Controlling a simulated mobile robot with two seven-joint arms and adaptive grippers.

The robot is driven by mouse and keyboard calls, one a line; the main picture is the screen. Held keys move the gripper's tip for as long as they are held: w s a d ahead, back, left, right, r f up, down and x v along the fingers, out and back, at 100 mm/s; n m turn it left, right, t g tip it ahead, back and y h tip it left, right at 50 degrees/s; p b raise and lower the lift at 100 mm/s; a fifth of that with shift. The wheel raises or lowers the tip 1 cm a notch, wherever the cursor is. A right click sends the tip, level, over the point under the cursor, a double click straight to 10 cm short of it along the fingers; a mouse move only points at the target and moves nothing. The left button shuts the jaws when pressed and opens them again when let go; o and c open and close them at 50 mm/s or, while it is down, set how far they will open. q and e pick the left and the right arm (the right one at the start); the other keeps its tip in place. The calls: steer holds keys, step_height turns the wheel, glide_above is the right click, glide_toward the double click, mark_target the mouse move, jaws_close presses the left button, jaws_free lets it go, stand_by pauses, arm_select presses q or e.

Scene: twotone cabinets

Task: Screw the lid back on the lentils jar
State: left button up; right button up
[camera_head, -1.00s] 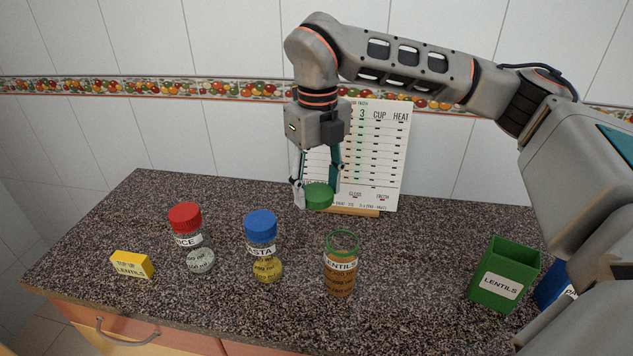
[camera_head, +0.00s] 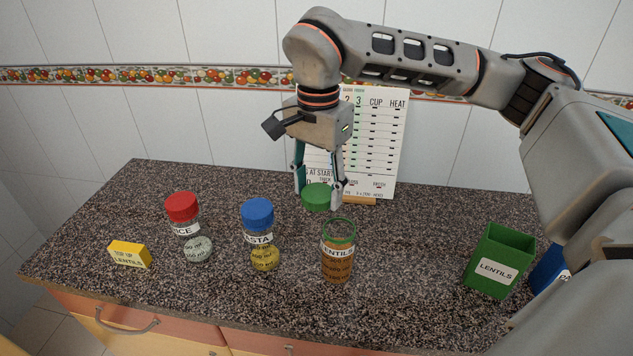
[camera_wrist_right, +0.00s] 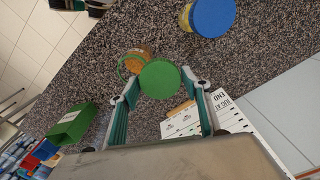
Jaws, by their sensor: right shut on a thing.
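The lentils jar (camera_head: 337,262) stands upright and open on the counter, with a green rim and brown contents. My right gripper (camera_head: 318,196) is shut on the green lid (camera_head: 316,201), holding it level above the counter, behind and slightly left of the jar's mouth in the head view. In the right wrist view the lid (camera_wrist_right: 160,80) sits between the two fingertips (camera_wrist_right: 163,84) and overlaps part of the lentils jar (camera_wrist_right: 132,62). The lid is apart from the jar in the head view. My left gripper is not in view.
The pasta jar (camera_head: 262,242) with a blue lid and the rice jar (camera_head: 185,230) with a red lid stand left of the lentils jar. A yellow block (camera_head: 130,254) lies far left. A green lentils box (camera_head: 498,262) stands right. A white chart board (camera_head: 372,140) stands behind.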

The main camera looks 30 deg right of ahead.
steer(key=n, duration=0.5)
steer(key=shift+s+a+f+n, duration=0.1)
steer(key=shift+s+f+n, duration=0.05)
steer(key=shift+s+n, duration=0.25)
steer(key=n, duration=0.3)
steer(key=s+n, duration=0.1)
steer(key=n, duration=0.3)
steer(key=shift+a+f, duration=0.1)
steer(key=shift+f, duration=0.05)
